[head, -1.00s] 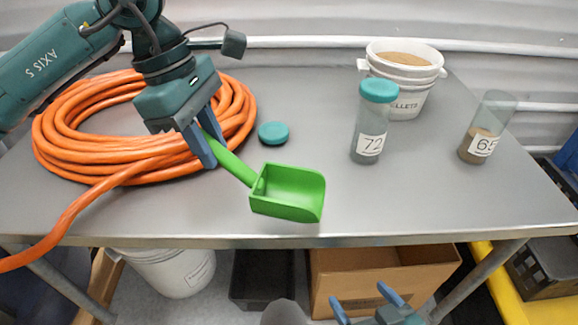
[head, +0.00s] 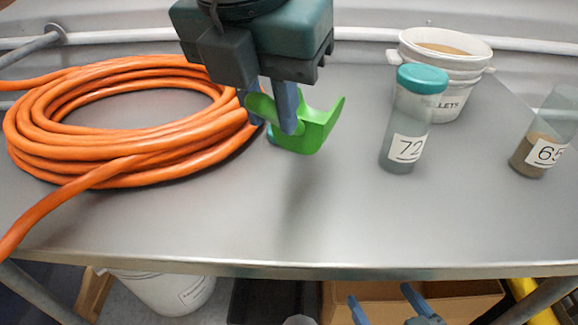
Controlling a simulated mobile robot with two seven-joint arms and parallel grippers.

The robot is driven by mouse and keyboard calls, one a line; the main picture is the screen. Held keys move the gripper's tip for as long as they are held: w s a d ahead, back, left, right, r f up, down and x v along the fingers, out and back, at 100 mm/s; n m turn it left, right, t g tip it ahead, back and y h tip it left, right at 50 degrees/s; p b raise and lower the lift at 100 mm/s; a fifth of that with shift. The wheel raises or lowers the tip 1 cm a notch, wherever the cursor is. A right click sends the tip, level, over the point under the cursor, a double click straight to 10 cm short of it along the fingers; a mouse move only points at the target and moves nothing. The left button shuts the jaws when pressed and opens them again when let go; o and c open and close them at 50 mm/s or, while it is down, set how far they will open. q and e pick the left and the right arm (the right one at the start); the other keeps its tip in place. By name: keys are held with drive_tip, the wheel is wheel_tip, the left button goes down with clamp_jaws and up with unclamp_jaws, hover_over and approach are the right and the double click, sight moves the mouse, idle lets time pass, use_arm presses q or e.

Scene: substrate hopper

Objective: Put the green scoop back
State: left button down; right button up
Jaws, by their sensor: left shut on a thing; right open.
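The green scoop (head: 316,128) is in my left gripper (head: 272,122), whose blue fingers are shut on its handle. The scoop is held above the grey table, tilted, with its bowl to the right of the fingers. Part of the handle is hidden by the fingers. A blurred shadow lies on the table below it. My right gripper (head: 386,304) is open and empty, low at the bottom of the view, in front of the table's front edge.
An orange hose coil (head: 130,168) lies left. A teal-capped jar marked 72 (head: 407,125), a white pellets bucket (head: 462,98) and an open jar marked 65 (head: 536,160) stand right. The table's (head: 230,225) front middle is clear. A cardboard box (head: 455,300) is below.

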sight(253, 99)
use_arm(q)
wheel_tip(253, 99, down, 8)
drive_tip(key=shift+r, duration=0.25)
use_arm(e)
drive_tip(key=shift+s, duration=0.1)
use_arm(q)
drive_tip(key=shift+f+b, duration=0.1)
drive_tip(key=shift+b, duration=0.3)
drive_tip(key=c, duration=1.3)
unclamp_jaws()
use_arm(e)
drive_tip(key=shift+f, duration=0.1)
use_arm(q)
drive_tip(key=shift+o, duration=0.2)
drive_tip(key=p+v, duration=0.1)
drive_tip(key=v, duration=1)
drive_tip(key=shift+r, duration=0.25)
drive_tip(key=shift+s+a+r, duration=0.1)
drive_tip(key=shift+r, duration=0.25)
use_arm(e)
drive_tip(key=shift+a, duration=0.15)
